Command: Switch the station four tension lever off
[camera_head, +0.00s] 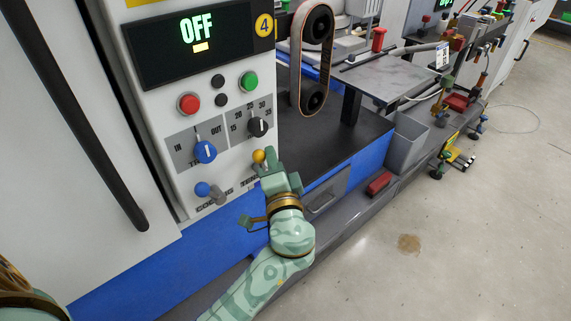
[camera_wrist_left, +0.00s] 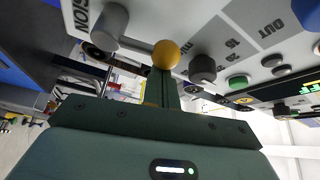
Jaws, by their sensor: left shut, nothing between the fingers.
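The station four panel (camera_head: 205,105) is at the left of the head view. Its tension lever has a yellow ball knob (camera_head: 258,156), low on the panel's right side. The knob also shows in the left wrist view (camera_wrist_left: 166,54), with the word TENSION printed nearby. My left gripper (camera_head: 268,172) is shut and empty, its fingertips right at the knob. In the left wrist view the closed fingers (camera_wrist_left: 163,82) end just below the ball; I cannot tell if they touch. The gripper hides most of the lever's stem in the head view. My right gripper is out of view.
The display (camera_head: 190,42) reads OFF, beside a yellow 4 badge. A blue-knobbed lever (camera_head: 203,189), a blue dial (camera_head: 205,151), a black dial (camera_head: 258,126) and several buttons are close by. A belt on pulleys (camera_head: 311,60) stands to the right.

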